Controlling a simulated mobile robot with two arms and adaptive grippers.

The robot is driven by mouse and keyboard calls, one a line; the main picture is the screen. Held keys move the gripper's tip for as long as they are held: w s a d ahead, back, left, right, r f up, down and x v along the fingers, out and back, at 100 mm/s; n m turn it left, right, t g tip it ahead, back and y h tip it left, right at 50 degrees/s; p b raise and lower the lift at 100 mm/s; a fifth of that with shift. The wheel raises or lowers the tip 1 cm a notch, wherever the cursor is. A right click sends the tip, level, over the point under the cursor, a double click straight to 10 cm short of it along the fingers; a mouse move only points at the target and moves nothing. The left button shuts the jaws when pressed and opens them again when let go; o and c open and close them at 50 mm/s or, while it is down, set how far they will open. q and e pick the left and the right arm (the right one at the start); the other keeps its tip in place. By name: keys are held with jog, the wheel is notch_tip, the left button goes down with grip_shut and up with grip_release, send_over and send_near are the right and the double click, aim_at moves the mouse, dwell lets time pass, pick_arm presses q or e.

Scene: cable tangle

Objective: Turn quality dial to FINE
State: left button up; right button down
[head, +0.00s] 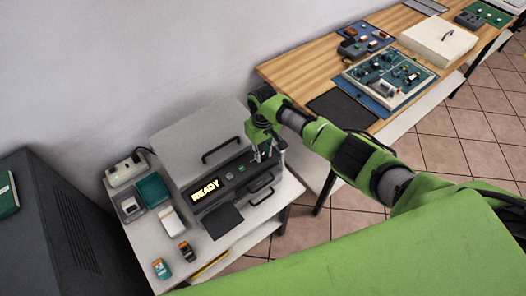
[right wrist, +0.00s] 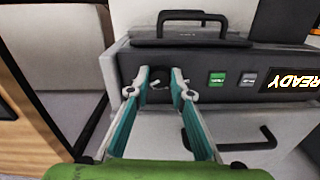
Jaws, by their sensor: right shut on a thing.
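The machine (head: 210,140) is a light grey box with a dark front panel, and its lit display (head: 205,190) reads READY. The dial (right wrist: 158,84) is a small dark round knob on that panel, beside a green and a grey button in the right wrist view. My right gripper (head: 264,157) is at the right end of the panel; in the right wrist view its fingertips (right wrist: 159,82) are closed around the dial from both sides. The fingers partly hide the dial, and its markings and pointer cannot be read. My left gripper is not in view.
A black handle (right wrist: 190,20) sits just above the dial on the lid. A wooden bench (head: 300,72) with circuit boards stands at the right.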

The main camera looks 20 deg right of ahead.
aim_at(263, 155)
jog(key=shift+w, duration=0.1)
jog(key=c, duration=1.8)
grip_release()
notch_tip(263, 155, up, 12)
jog(key=shift+r, duration=0.1)
